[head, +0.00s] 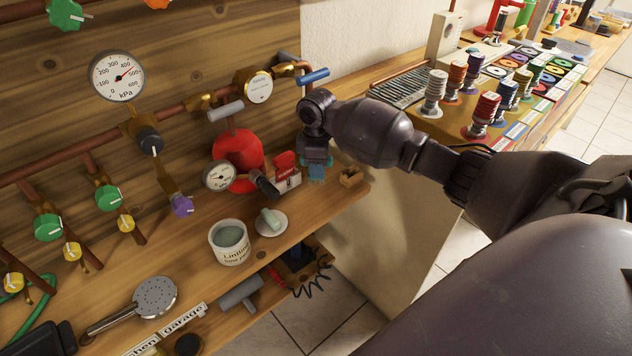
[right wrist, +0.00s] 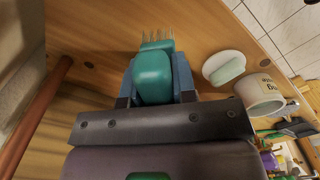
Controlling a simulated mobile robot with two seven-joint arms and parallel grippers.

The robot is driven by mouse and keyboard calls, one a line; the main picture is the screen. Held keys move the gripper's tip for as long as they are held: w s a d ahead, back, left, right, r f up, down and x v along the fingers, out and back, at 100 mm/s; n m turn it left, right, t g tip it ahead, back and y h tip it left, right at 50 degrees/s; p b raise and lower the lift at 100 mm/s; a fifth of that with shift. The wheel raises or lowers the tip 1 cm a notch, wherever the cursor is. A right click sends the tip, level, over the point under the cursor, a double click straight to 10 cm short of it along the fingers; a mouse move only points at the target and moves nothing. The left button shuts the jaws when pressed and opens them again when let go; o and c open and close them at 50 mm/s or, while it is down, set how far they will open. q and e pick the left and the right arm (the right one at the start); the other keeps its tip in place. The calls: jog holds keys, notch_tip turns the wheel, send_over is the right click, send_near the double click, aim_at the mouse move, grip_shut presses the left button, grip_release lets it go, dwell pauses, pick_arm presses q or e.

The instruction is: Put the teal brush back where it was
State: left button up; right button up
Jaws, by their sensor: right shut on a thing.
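The teal brush (right wrist: 153,75) is between the blue fingers of my right gripper (right wrist: 154,84) in the right wrist view, its pale bristles pointing away from the palm. In the head view my right gripper (head: 315,162) points down over the right end of the wooden bench (head: 330,199), and a little of the teal brush (head: 317,174) shows below it. The gripper is shut on the brush. I cannot tell whether the brush touches the bench. My left gripper is not in view.
A red and white box (head: 287,172) stands just left of the gripper, and a small wooden block (head: 351,178) lies just right. A soap dish (head: 271,225) and white tin (head: 229,243) stand nearer. Pipes and gauges line the wall behind. The bench edge drops to tiled floor.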

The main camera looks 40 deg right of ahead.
aim_at(317, 181)
notch_tip(317, 181, down, 6)
jog(key=shift+r+b, duration=0.2)
jog(key=shift+b, duration=0.5)
jog(key=shift+f, duration=0.1)
jog(key=o, duration=0.8)
jog(key=shift+o, duration=0.2)
